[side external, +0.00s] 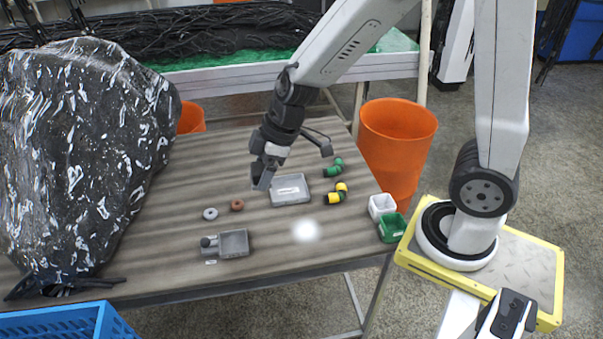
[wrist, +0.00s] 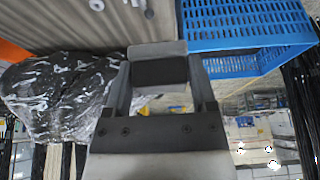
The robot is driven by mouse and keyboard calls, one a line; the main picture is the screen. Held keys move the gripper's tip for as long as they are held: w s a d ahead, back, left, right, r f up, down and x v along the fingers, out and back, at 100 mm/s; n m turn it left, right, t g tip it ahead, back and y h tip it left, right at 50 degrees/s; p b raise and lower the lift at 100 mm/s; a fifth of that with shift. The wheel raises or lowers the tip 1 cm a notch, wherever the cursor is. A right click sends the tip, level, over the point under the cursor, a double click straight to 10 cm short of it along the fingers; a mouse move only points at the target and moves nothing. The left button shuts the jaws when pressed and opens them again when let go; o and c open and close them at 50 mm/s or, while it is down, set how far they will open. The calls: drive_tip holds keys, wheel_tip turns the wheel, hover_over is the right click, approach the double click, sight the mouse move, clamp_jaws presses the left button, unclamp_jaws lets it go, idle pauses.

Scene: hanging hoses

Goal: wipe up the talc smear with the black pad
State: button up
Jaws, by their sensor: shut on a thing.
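The talc smear (side external: 306,231) is a soft white patch on the front right part of the wooden table. My gripper (side external: 262,182) is above the table, left of the grey tray and behind the smear, apart from it. In the wrist view my gripper (wrist: 160,72) is shut on the black pad (wrist: 160,73), a dark block with a lighter grey face between the two fingers. In the side view the pad is too small to make out clearly at the fingertips.
A grey tray (side external: 290,200), green fitting (side external: 333,168) and yellow fitting (side external: 337,194) lie behind the smear. A black wrapped bundle (side external: 80,160) fills the left.

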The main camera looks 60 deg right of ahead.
drive_tip(key=shift+c, duration=0.6)
drive_tip(key=shift+w+d+f+n, duration=0.3)
drive_tip(key=shift+w+d+f, duration=0.05)
drive_tip(key=shift+d+f, duration=0.25)
drive_tip(key=d+f+n+g+y, duration=0.1)
drive_tip(key=d+f+n+g, duration=0.2)
drive_tip(key=d+f+n, duration=0.5)
drive_tip(key=w+d+f, duration=0.1)
drive_tip(key=d+f, duration=0.6)
drive_tip(key=f, duration=0.3)
drive_tip(key=shift+f, duration=0.4)
